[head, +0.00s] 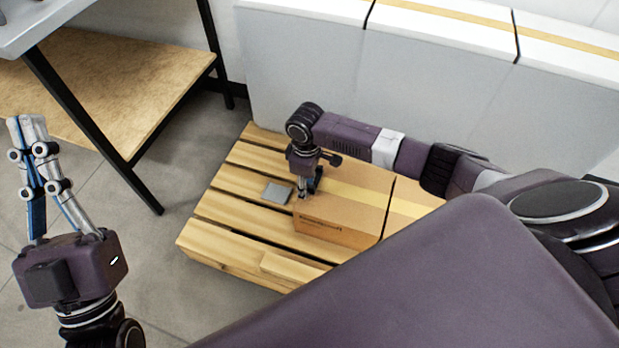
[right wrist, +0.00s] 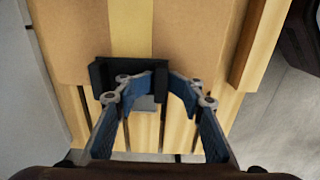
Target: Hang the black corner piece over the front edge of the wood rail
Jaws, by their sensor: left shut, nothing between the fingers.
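The black corner piece (right wrist: 118,72) shows in the right wrist view, in front of the brown box. One flange sits between the fingertips of my right gripper (right wrist: 163,80), which is shut on it. I cannot tell whether the piece touches the box. In the head view my right gripper (head: 309,192) points down at the box's left end, and the piece is mostly hidden there. A raised wood strip (head: 291,268) lies along the pallet's near edge; I cannot tell if it is the wood rail. My left gripper (head: 30,130) is shut and empty, pointing up, far from the pallet.
A cardboard box (head: 338,234) with a yellow tape stripe stands on the slatted wooden pallet (head: 236,211). A small grey plate (head: 277,193) lies left of the box. A table with a lower wood shelf (head: 120,85) stands at the left. Pale boxes (head: 300,60) line the back.

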